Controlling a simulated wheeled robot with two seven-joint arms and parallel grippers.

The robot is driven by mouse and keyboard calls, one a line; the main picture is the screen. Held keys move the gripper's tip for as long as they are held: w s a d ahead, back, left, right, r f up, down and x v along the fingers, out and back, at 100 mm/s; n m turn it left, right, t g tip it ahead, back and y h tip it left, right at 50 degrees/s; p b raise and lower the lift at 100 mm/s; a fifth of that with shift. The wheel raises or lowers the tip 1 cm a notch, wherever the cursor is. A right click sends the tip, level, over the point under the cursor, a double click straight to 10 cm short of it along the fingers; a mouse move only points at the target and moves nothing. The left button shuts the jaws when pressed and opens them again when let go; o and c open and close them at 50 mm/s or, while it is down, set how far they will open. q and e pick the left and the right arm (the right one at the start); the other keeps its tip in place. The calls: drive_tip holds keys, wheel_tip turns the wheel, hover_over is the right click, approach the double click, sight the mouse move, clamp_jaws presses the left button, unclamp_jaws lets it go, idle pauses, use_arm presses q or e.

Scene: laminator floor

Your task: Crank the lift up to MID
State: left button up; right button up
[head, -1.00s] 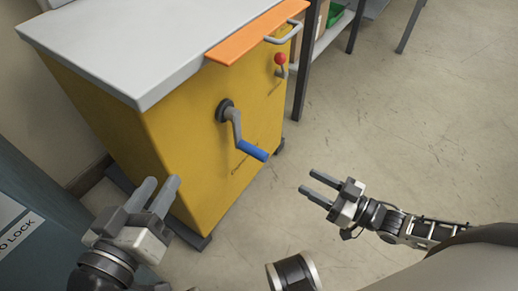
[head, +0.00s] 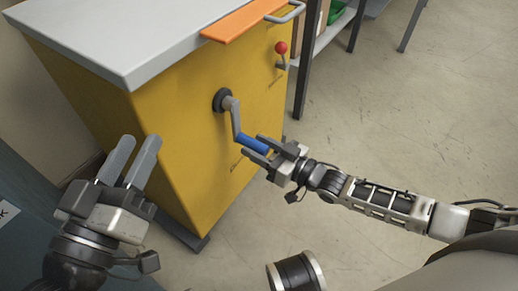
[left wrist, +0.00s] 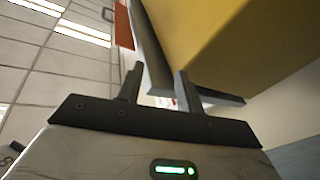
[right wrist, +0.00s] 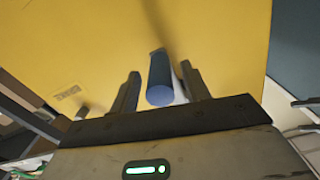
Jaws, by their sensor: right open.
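The yellow lift cabinet (head: 185,140) with a grey top stands at the left of centre in the head view. A grey crank (head: 233,112) on its front slants down to a blue handle (head: 253,144). My right gripper (head: 264,151) is open at the handle. In the right wrist view the blue handle (right wrist: 161,82) lies between the two open fingers, with a gap on each side. My left gripper (head: 132,158) is open and empty, in front of the cabinet's left part. No MID mark can be made out.
A red-knobbed lever (head: 281,48) and a metal bar handle (head: 287,12) are on the cabinet's right, by an orange strip (head: 245,20). A dark-legged shelf (head: 315,50) stands behind. The floor at right (head: 430,120) is clear.

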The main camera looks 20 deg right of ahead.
drive_tip(key=shift+w+a, duration=0.1)
clamp_jaws()
